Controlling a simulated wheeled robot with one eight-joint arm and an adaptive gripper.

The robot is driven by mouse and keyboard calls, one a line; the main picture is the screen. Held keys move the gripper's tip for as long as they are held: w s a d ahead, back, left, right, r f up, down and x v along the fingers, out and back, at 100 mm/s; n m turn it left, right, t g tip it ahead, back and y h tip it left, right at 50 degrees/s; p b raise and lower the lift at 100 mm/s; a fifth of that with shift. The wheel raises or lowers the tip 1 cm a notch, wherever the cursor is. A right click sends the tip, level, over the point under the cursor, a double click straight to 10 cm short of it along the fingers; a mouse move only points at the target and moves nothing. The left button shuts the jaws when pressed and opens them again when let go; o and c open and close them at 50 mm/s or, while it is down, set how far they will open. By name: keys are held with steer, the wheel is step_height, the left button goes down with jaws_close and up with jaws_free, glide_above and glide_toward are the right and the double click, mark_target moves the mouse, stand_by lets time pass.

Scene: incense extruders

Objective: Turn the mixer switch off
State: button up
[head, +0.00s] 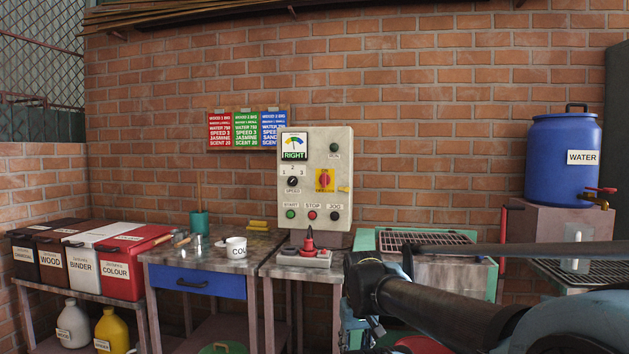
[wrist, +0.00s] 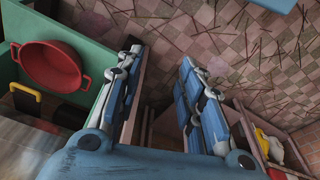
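A pale control panel (head: 342,170) stands against the brick wall behind the metal table. It carries a red rotary switch on a yellow plate (head: 324,180), a black speed knob (head: 292,182), and a row of start, stop and jog buttons (head: 312,214). The red switch handle looks roughly upright; its label is too small to read. No label naming a mixer is legible. My gripper (wrist: 162,62) is open and empty in the wrist view, its two blue-grey fingers apart over the tiled floor. In the head view my arm is low at the right, away from the panel.
A small grey device with a red top (head: 310,256) sits on the table before the panel. A white cup (head: 236,248) is left of it. A green-framed bench (head: 425,240) and blue water barrel (head: 562,160) stand right. A red pot (wrist: 52,66) shows in the wrist view.

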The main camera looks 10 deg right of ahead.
step_height(320, 180, up, 46)
steer(key=m+t+h, duration=0.4)
steer(key=t, duration=0.7)
glide_above(324, 176)
steer(key=s+a, duration=0.3)
steer(key=s, duration=0.5)
steer(key=s+a, duration=0.2)
steer(key=s, duration=0.5)
steer(key=x, duration=1.7)
steer(key=shift+s+d+f, duration=0.1)
steer(key=shift+s+f, duration=0.1)
steer(key=shift+f, duration=0.2)
jaws_close()
